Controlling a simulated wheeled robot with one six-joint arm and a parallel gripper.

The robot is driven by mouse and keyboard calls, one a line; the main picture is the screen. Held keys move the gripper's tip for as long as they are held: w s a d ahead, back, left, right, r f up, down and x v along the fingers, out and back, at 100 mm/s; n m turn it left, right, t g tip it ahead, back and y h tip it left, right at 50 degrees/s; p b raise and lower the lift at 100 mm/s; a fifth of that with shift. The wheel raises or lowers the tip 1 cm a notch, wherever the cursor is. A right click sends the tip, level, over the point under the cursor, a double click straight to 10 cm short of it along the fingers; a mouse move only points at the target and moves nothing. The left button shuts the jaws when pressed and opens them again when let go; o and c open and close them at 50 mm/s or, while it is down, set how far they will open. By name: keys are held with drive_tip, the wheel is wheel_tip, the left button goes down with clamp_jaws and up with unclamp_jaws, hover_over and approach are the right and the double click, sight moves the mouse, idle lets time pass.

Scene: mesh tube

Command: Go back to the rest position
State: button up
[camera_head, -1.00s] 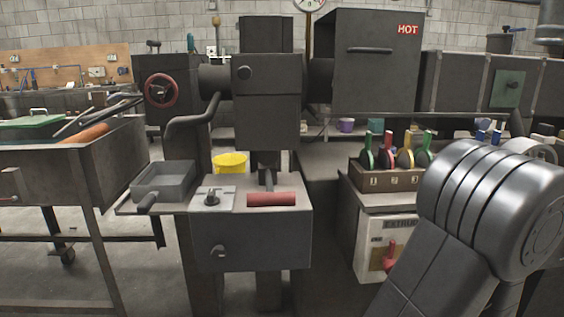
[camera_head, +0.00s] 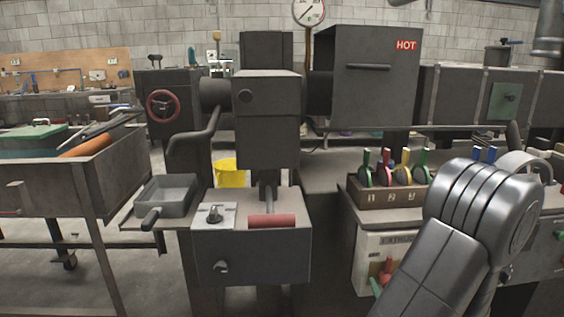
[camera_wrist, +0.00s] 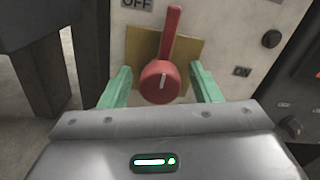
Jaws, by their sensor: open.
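My gripper (camera_wrist: 163,88) shows in the wrist view with its two green fingers spread apart. A red switch lever (camera_wrist: 162,80) on a brass plate (camera_wrist: 188,56) stands between and beyond the fingers, its handle pointing up. An "OFF" label is above it and an "ON" label to its right. I cannot tell whether the fingers touch the lever. In the head view the red lever (camera_head: 387,268) is on the pale front panel at lower right, with a bit of green finger beside it. My grey arm covers much of the lower right.
A wooden rack (camera_head: 385,195) with several coloured-handled tools stands above the panel. A machine with a red roller (camera_head: 271,221) and a grey tray (camera_head: 166,195) is at centre left. A box marked HOT (camera_head: 375,80) stands behind. Floor shows at left.

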drive_tip(key=m+p, duration=0.6)
drive_tip(key=p, duration=0.1)
drive_tip(key=shift+r+m, duration=0.2)
drive_tip(key=shift+m, duration=0.2)
drive_tip(key=m+p, duration=0.3)
drive_tip(key=shift+f+m+p, duration=0.2)
drive_tip(key=shift+m+p, duration=0.65)
drive_tip(key=shift+m, duration=0.15)
